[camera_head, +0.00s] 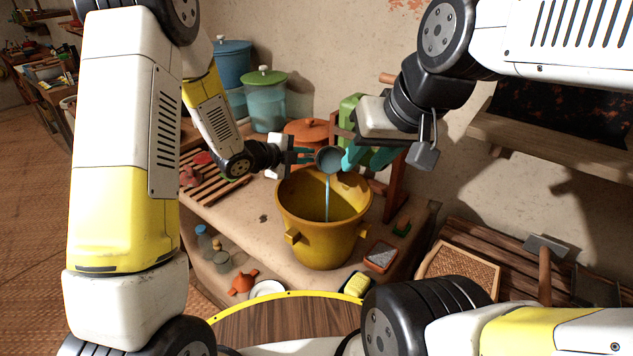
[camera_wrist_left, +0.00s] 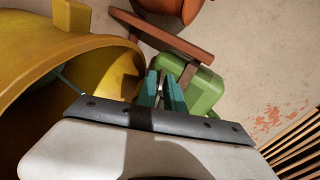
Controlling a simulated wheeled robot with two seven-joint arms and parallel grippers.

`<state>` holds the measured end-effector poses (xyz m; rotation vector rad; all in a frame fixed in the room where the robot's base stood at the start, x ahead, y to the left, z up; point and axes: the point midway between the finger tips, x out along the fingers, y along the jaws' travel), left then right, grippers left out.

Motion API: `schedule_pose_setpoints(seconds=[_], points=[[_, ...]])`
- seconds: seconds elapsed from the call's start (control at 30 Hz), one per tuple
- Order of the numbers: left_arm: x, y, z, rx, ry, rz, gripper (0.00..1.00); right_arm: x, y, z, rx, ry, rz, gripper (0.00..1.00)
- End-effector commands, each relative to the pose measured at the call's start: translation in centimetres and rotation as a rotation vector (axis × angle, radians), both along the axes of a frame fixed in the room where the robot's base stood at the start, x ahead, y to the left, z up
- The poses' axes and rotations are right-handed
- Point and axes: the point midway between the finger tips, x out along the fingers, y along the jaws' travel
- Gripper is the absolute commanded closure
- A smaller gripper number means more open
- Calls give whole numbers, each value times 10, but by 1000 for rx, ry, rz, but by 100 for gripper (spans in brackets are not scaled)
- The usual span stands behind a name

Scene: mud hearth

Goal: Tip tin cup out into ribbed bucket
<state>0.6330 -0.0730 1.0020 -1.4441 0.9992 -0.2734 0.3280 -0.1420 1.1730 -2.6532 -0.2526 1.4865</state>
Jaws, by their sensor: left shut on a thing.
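The tin cup (camera_head: 328,160) is a small dark grey cup, tilted above the ribbed bucket. My left gripper (camera_head: 303,156) is shut on it from the left. A thin pale blue stream (camera_head: 327,198) falls from the cup into the yellow ribbed bucket (camera_head: 322,238), which stands upright on the ledge. In the left wrist view my teal fingers (camera_wrist_left: 162,92) are close together and the bucket (camera_wrist_left: 105,62) fills the left side; the cup is not clearly visible there. My right gripper (camera_head: 362,156) hangs just right of the cup, its teal fingers partly seen; its opening is unclear.
A green canister (camera_head: 350,108) and an orange lidded pot (camera_head: 306,131) stand behind the bucket. Blue and green-lidded jars (camera_head: 265,104) are further back. A slatted rack (camera_head: 215,185) lies left. A sponge (camera_head: 357,284) and a white dish (camera_head: 267,289) sit in front.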

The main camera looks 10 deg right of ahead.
Motion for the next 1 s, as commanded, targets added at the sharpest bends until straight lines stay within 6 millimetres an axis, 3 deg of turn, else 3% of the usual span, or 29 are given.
schedule_pose_setpoints(seconds=[1.0], points=[[-3, 2, -8, -50, -101, 1, 100, 0, 0, 0, 0, 0, 0, 64]])
